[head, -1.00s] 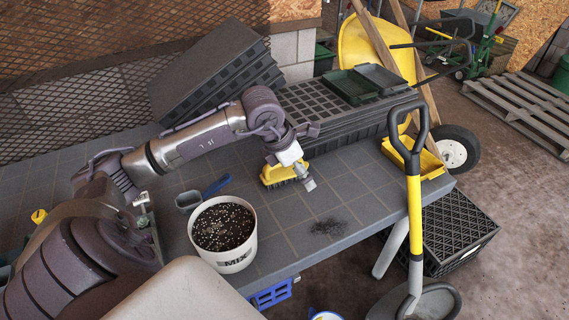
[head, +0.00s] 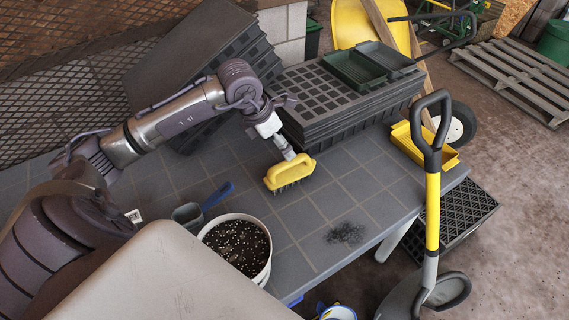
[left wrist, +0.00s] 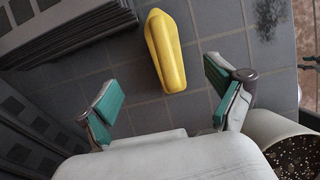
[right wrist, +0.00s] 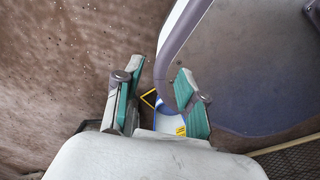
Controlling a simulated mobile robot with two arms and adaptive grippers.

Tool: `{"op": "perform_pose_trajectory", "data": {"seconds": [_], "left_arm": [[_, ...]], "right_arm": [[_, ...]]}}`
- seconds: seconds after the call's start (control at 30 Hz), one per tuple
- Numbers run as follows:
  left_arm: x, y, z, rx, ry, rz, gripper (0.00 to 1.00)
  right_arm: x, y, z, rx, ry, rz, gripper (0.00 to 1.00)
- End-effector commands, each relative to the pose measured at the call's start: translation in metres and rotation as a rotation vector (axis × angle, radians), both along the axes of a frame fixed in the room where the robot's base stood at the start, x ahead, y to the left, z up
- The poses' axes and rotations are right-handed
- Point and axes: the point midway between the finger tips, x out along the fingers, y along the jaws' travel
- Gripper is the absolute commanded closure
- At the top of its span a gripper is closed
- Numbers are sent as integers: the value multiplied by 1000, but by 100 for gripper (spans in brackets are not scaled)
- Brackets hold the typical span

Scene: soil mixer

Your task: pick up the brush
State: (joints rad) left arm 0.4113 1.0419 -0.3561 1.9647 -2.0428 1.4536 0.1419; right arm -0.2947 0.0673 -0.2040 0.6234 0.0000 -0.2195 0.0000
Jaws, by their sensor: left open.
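The yellow brush (head: 290,172) rests on the grey tiled table (head: 350,185), with dark bristles facing down. My left gripper (head: 285,148) is just behind and above it in the head view. In the left wrist view, the brush (left wrist: 166,52) appears ahead of the open left gripper (left wrist: 160,90), between the lines of its two fingers. The fingers are apart and nothing is held. My right gripper (right wrist: 162,88) shows only in its own wrist view, with its fingers apart and empty, away from the brush.
A pot of soil (head: 240,246) and a blue-handled scoop (head: 203,207) are left of the brush. Stacked black trays (head: 335,100) stand behind it. Spilled soil (head: 346,233) lies to the right on clear table. A yellow-shafted shovel (head: 433,205) stands at the table's front right.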

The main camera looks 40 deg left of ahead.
Motion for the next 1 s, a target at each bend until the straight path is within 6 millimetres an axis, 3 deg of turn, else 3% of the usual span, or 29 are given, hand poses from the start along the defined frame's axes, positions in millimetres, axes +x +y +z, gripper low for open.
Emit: {"op": "perform_pose_trajectory", "data": {"seconds": [0.2, 0.37, 0.57, 0.8, 1.0], "left_arm": [[14, -8, -41, -3, 4, 0, 7], [22, -10, -61, -2, 3, 1, 7], [26, -12, -74, -2, 4, 0, 7], [36, -17, -107, -3, 2, 1, 7], [39, -17, -116, 0, 0, -1, 7]], "right_arm": [[-5, -16, 5, -19, 7, 1, 60], [-8, -22, 7, -27, 12, 0, 60], [-8, -18, 11, -22, 12, -1, 60], [-8, -5, 18, -7, 12, -4, 60], [-7, -4, 18, -6, 11, -1, 60]]}}
